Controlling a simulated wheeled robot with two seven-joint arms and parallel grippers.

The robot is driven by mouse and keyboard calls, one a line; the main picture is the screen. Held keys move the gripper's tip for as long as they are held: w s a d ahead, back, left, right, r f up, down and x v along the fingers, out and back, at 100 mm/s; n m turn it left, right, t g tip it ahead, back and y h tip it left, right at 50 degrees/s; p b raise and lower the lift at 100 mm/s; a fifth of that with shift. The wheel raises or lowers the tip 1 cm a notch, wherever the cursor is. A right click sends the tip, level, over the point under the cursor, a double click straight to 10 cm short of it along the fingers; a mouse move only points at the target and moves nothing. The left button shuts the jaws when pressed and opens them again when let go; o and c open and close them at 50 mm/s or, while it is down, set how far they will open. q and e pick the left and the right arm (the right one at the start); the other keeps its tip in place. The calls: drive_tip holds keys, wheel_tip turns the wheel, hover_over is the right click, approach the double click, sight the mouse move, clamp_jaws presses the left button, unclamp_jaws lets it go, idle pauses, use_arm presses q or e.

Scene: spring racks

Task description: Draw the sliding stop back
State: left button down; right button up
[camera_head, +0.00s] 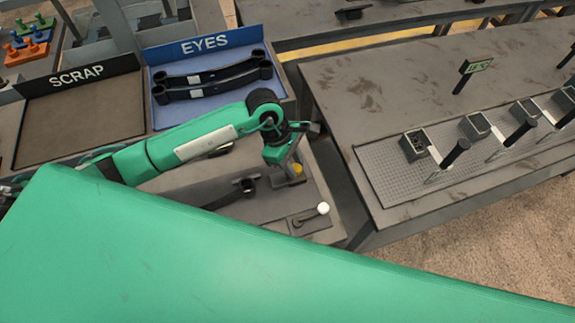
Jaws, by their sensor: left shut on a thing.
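My left gripper (292,168) reaches in from the left over the bench between the trays and the right-hand table. It points down and is shut on a small piece with a yellow top (297,169), which looks like the sliding stop. The fingers and arm hide much of this piece, so how far along it sits cannot be told. A lever with a white ball knob (323,208) stands just in front of it on the bench. A dark leaf spring (236,191) lies partly hidden below my left arm. My right gripper is out of view.
A blue EYES tray (275,93) holds dark leaf springs. A brown SCRAP tray (80,107) left of it is empty. The right-hand table (370,95) carries a grey perforated plate (385,165) with several dark blocks and posts. A gap separates the bench from that table.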

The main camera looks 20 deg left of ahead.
use_arm(q)
drive_tip(key=shift+w+d+r, duration=0.1)
drive_tip(key=c, duration=1.2)
unclamp_jaws()
drive_tip(key=shift+c, duration=0.2)
drive_tip(key=shift+o, duration=0.7)
drive_tip(key=shift+w+d, duration=0.1)
drive_tip(key=shift+d, duration=0.05)
drive_tip(key=shift+a+r, duration=0.2)
drive_tip(key=shift+a, duration=0.05)
drive_tip(key=b+v, duration=0.4)
drive_tip(key=v, duration=0.9)
